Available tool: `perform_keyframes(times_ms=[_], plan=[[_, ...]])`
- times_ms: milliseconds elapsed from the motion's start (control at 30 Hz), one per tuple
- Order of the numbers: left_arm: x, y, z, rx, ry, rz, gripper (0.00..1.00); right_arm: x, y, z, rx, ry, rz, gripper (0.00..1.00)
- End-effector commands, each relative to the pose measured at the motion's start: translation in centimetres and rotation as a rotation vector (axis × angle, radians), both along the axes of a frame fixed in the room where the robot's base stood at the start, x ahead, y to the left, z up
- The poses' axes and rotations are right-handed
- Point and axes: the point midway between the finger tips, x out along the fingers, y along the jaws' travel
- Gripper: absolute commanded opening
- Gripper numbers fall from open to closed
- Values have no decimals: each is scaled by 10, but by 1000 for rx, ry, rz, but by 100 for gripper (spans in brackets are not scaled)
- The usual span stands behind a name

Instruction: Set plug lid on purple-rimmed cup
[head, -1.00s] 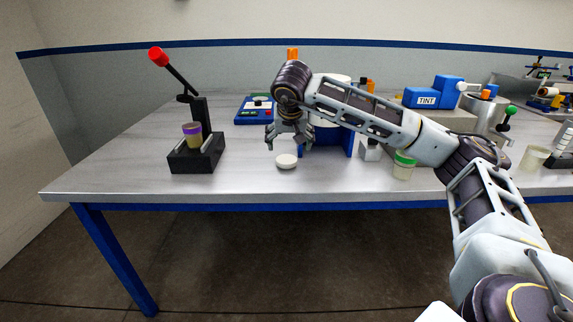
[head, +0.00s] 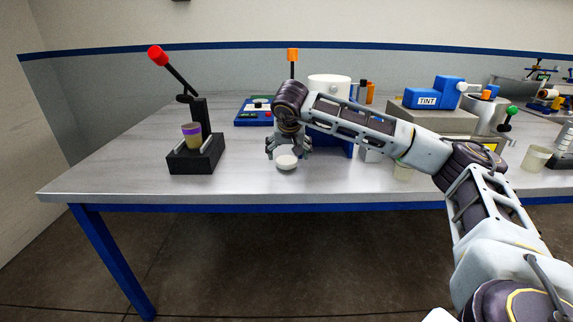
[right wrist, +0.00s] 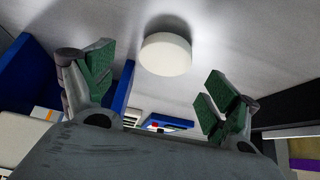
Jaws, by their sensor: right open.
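The white round plug lid (head: 286,162) lies flat on the table, left of centre; it also shows in the right wrist view (right wrist: 166,55). My right gripper (head: 288,150) is open just above and behind the lid. In the right wrist view its spread green-padded fingers (right wrist: 162,85) stand either side of the lid, with gaps and no contact visible. The purple-rimmed cup (head: 192,141), yellowish below the rim, stands upright on the base of the black lever press (head: 196,158) at the left. Its open top has no lid on it. My left gripper is not in view.
The press's red-knobbed lever (head: 158,56) is raised, tilting up left. A blue control box (head: 254,118) sits behind, and a blue stand with a white drum (head: 329,88) is close right of my gripper. Table between press and lid is clear.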

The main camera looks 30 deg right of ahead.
Motion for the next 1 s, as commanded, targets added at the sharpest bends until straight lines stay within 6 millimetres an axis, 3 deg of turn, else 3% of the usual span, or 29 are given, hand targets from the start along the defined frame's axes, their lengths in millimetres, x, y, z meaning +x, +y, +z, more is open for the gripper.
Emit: perform_keyframes(times_ms=[133, 400, 967, 1000], plan=[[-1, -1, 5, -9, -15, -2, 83, 7, 0, -14, 0, 0, 0, 88], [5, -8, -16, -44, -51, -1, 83, 19, -5, -37, 0, -1, -1, 88], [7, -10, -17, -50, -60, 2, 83, 21, -6, -40, -1, -1, 0, 88], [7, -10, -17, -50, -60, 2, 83, 21, -6, -40, 0, 0, 0, 84]])
